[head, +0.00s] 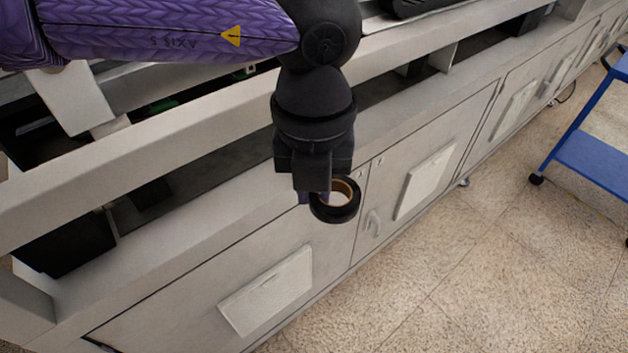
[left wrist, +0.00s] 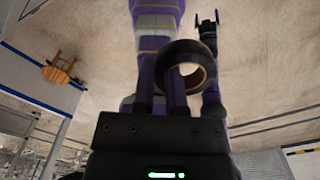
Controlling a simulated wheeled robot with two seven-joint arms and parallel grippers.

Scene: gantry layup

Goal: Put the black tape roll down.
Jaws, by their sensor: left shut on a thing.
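The black tape roll (head: 333,214) has a tan inner core and hangs at the tip of my left gripper (head: 316,193), near the middle of the head view. My left gripper is shut on the roll's ring and points downward. The roll is in the air in front of the grey cabinet side. In the left wrist view the roll (left wrist: 174,61) sits at the end of the fingers (left wrist: 163,88), its hole visible. My right gripper (left wrist: 207,18) shows small at the top of the left wrist view, its two fingers apart and empty.
A long grey gantry bench (head: 150,235) with rails and cabinet doors runs diagonally behind the roll. A blue cart (head: 590,160) stands at the right on the speckled floor (head: 470,270). A wooden stool (left wrist: 60,68) shows in the left wrist view. The floor at lower right is clear.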

